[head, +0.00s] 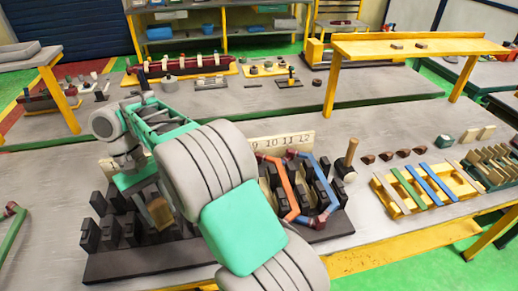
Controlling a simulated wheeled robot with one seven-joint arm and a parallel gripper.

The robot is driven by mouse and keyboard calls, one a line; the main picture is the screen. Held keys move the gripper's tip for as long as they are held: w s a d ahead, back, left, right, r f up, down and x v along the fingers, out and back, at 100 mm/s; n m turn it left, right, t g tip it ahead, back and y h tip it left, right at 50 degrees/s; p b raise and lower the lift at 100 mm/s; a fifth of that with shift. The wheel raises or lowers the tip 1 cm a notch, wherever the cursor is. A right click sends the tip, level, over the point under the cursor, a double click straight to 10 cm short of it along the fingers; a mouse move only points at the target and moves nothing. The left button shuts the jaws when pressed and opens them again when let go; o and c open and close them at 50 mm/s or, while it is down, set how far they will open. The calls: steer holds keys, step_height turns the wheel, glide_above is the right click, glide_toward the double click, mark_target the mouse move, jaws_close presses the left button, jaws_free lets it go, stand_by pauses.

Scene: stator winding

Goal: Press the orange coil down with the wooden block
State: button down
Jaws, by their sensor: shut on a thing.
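The orange coil (285,188) sits among the dark teeth of the stator (330,229), right of my arm. Its left part is partly hidden by my arm. The wooden block (160,213) is a small brown piece over the stator's left half, left of the orange coil and apart from it. My gripper (150,196) is shut on the wooden block, above the dark teeth. The fingertips are small and partly hidden, and I cannot tell the exact gap below the block.
A blue coil (323,170) stands right of the orange one, before a numbered board (285,142). A wooden-handled tool (348,158), several brown pieces (386,155) and a yellow rack of coloured strips (466,188) lie to the right.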

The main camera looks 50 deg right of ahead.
steer(key=s+d+r+m+t+y+p, duration=0.1)
steer(key=s+d+m+t+y+p, duration=0.2)
steer(key=d+m, duration=0.95)
steer(key=s+d+r+m+t+y+p, duration=0.1)
steer(key=d+m+t+p, duration=0.25)
steer(key=d+m, duration=0.95)
steer(key=shift+n+t+h, duration=0.25)
steer(key=shift+n+h, duration=0.05)
steer(key=shift+n, duration=0.25)
steer(key=shift+s+d+f+b, duration=0.1)
steer(key=shift+d+f+b, duration=0.15)
steer(key=shift+f+b, duration=1.1)
steer(key=shift+w+d+f+b, duration=0.1)
steer(key=shift+d+f+b, duration=0.1)
steer(key=shift+f+b, duration=1.15)
steer(key=shift+s+d+f+b, duration=0.1)
steer(key=shift+d+f+b, duration=0.15)
steer(key=shift+f+b, duration=1.1)
steer(key=shift+f+p, duration=0.4)
steer(key=shift+p, duration=0.05)
steer(key=shift+f+p, duration=0.7)
steer(key=shift+p, duration=0.5)
